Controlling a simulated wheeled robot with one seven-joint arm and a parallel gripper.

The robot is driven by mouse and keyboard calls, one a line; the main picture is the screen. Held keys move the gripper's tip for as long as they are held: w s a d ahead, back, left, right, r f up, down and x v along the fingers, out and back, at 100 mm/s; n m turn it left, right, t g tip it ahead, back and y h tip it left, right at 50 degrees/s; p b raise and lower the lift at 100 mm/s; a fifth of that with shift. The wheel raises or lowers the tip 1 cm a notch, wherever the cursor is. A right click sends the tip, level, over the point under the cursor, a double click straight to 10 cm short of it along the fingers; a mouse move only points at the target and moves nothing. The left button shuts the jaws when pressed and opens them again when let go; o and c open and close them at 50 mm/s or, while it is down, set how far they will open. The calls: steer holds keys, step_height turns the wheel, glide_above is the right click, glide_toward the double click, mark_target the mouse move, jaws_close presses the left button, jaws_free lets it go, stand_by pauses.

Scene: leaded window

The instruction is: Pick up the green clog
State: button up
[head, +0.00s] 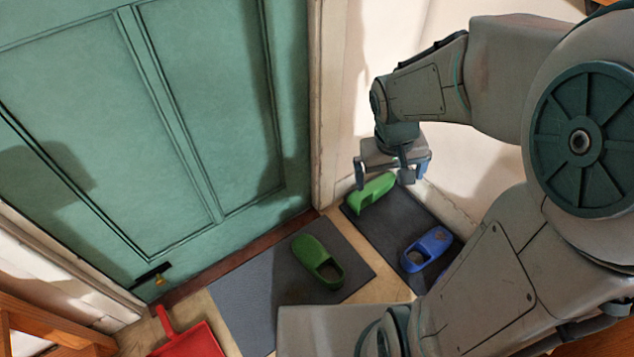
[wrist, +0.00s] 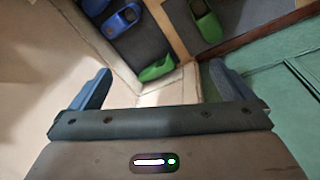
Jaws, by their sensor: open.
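A bright green clog (head: 372,193) rests tilted at the far end of the dark mat beside the wall. My gripper (head: 384,176) is open just over it in the head view, with its fingers apart and nothing between them that I can see held. In the wrist view the bright green clog (wrist: 157,69) appears ahead, between the directions of the two fingertips and beyond them. A second, darker green clog (head: 318,262) lies on the grey doormat; it also shows in the wrist view (wrist: 206,20).
A blue clog (head: 426,248) lies on the dark mat (head: 389,226); another blue piece is partly hidden by my arm. The grey doormat (head: 250,293) lies before the green door (head: 150,120). A red dustpan (head: 188,341) is at lower left. The wall and door frame (head: 333,100) stand close.

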steer(key=w+a+f+n+b, duration=0.2)
steer(key=w+f, duration=0.7)
steer(key=f, duration=0.2)
steer(key=n+g+y+b, duration=0.1)
steer(key=n+y+b, duration=0.1)
steer(key=n+b, duration=0.15)
glide_above(316, 254)
step_height(316, 254, down, 38)
steer(key=f, duration=0.1)
steer(key=shift+n, duration=0.55)
step_height(316, 254, down, 7)
steer(key=shift+w+b, duration=0.1)
steer(key=shift+b, duration=1.05)
steer(key=shift+f+b, duration=1.65)
steer(key=shift+f, duration=1.5)
steer(key=shift+c, duration=0.3)
steer(key=c, duration=0.9)
